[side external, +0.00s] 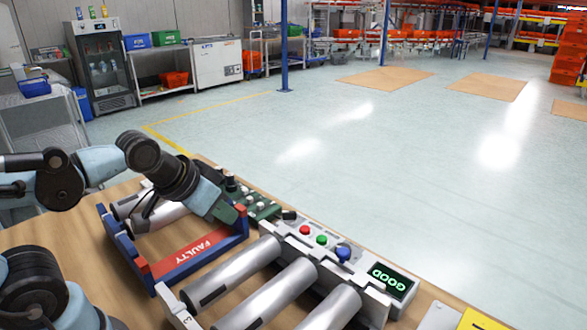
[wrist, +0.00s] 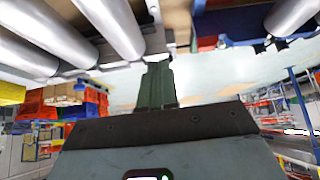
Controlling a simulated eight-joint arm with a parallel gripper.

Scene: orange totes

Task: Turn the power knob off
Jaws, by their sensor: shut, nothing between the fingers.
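A grey control panel (side external: 318,257) stands on the table, with a red button (side external: 305,230), a green button (side external: 321,239) and a blue knob (side external: 343,253). My gripper (side external: 240,214) is shut and empty, above the red and blue FAULTY rack, left of the panel and apart from the knob. Its green fingers also show together in the wrist view (wrist: 157,68), where I cannot make out the knob.
The FAULTY rack (side external: 195,252) lies under my gripper. Several grey cylinders (side external: 268,293) lie in front of the panel. A green circuit board (side external: 258,205) with small parts sits behind my gripper. The floor beyond the table is open.

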